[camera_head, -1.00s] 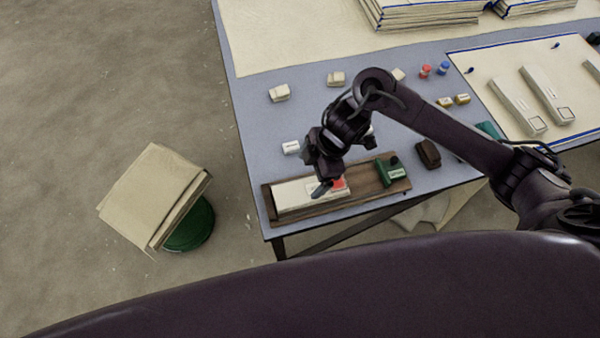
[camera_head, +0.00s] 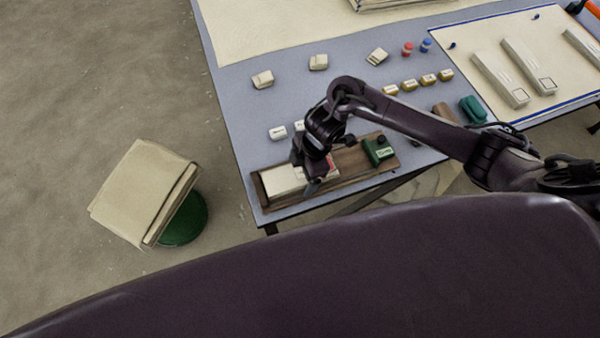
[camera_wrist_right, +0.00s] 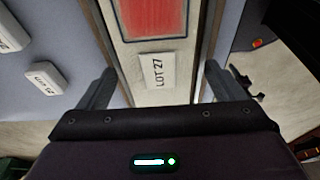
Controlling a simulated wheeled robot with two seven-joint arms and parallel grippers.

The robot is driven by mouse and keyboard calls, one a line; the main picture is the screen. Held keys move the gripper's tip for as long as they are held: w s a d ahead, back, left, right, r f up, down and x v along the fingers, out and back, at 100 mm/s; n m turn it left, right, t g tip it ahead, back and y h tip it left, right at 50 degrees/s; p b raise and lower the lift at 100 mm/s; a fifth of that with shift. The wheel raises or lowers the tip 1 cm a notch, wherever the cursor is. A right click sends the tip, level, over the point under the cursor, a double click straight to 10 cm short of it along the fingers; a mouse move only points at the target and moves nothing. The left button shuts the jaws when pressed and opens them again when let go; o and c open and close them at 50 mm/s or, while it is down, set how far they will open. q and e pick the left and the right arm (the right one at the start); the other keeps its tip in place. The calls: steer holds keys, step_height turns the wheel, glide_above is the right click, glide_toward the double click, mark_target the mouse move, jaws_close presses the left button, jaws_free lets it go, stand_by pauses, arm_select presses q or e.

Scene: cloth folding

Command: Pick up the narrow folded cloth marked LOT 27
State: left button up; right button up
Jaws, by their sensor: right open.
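The narrow folded cloth (camera_head: 283,181) is pale, with a red patch near its right end, and lies on a wooden board at the table's near left corner. In the right wrist view its tag (camera_wrist_right: 157,70) reads LOT 27, beside the red patch (camera_wrist_right: 152,18). My right gripper (camera_head: 309,181) is over the cloth and partly hides it. In the right wrist view the open fingers (camera_wrist_right: 160,88) stand on either side of the cloth, with nothing gripped. I cannot tell how high the fingertips are. My left gripper is not in view.
The wooden board (camera_head: 350,163) also carries a green block (camera_head: 378,149). Small labelled white blocks (camera_head: 277,132) lie behind it. Other narrow folded cloths (camera_head: 500,80) lie on a blue-edged mat at the right. A cloth stack (camera_head: 143,195) sits on a green stool (camera_head: 184,220) left of the table.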

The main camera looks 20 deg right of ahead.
steer(key=c, duration=1.1)
steer(key=shift+r, duration=0.1)
